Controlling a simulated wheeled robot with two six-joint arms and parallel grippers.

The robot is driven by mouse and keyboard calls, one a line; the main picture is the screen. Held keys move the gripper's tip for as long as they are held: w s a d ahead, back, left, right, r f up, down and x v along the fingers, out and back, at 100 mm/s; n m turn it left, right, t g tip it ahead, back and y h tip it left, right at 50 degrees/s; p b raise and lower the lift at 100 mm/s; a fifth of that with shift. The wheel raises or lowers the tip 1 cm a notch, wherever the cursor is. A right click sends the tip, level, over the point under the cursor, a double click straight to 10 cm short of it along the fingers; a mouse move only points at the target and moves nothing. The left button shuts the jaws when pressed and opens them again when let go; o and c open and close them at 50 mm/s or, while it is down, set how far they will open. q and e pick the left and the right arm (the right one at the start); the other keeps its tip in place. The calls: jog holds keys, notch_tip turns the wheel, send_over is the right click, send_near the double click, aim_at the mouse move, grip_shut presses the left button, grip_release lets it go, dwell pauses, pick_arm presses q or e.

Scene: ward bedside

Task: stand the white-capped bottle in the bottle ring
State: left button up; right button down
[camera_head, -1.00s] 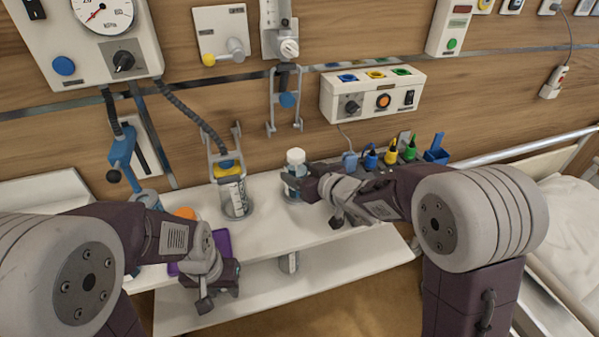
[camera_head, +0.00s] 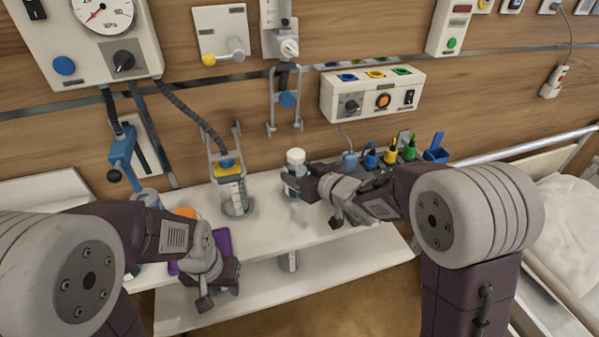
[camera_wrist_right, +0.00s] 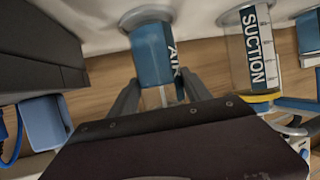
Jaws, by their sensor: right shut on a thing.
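The white-capped bottle (camera_head: 295,157) stands upright at the shelf, left of my right gripper (camera_head: 300,184). My right gripper is shut on it from the side. In the right wrist view a blue-labelled bottle (camera_wrist_right: 153,52) reading AIR lies between the fingers (camera_wrist_right: 158,94); its cap is hidden there. Whether its base touches the shelf is unclear. A grey bracket with a blue part (camera_head: 286,100) hangs on the wall above and behind the bottle; it looks like the bottle ring. My left gripper (camera_head: 222,288) hangs low at the shelf's front edge; its fingers are not clear.
A suction jar (camera_head: 234,196) hangs in a bracket left of the bottle; it also shows in the right wrist view (camera_wrist_right: 255,50). A control box (camera_head: 372,94) is on the wall at right. Several coloured plugs (camera_head: 391,152) stand behind my right arm.

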jog(key=shift+f, duration=0.3)
dwell(1.6)
jog(key=shift+f, duration=0.15)
dwell(0.4)
jog(key=shift+c, duration=2)
grip_release()
jog(key=p+v, duration=0.2)
jog(key=v, duration=0.7)
